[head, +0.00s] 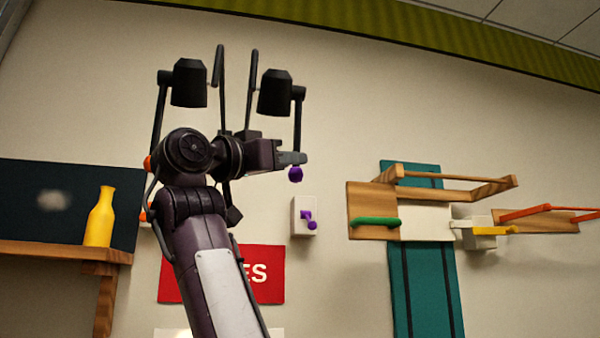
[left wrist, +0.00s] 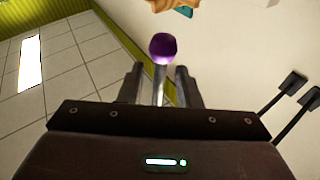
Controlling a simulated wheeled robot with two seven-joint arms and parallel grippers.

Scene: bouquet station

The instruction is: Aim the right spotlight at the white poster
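The right spotlight (head: 275,92) is a black lamp head high on the wall, tilted downward. A dark rod hangs from its right side and ends in a purple knob (head: 295,174). My left gripper (head: 293,158) is at the rod just above the knob. In the left wrist view the purple knob (left wrist: 162,47) shows between the two fingers (left wrist: 160,88), with gaps at both sides, so the gripper is open. A white sheet (head: 225,332), perhaps the white poster, shows only its top edge below the red poster (head: 265,275). My right gripper is out of view.
The left spotlight (head: 189,84) hangs beside it; its orange knob (head: 148,163) is partly behind my arm. A white wall box (head: 304,217) has a purple lever. Wooden shelves with coloured bars (head: 374,222) are at right, a yellow bottle (head: 100,218) at left.

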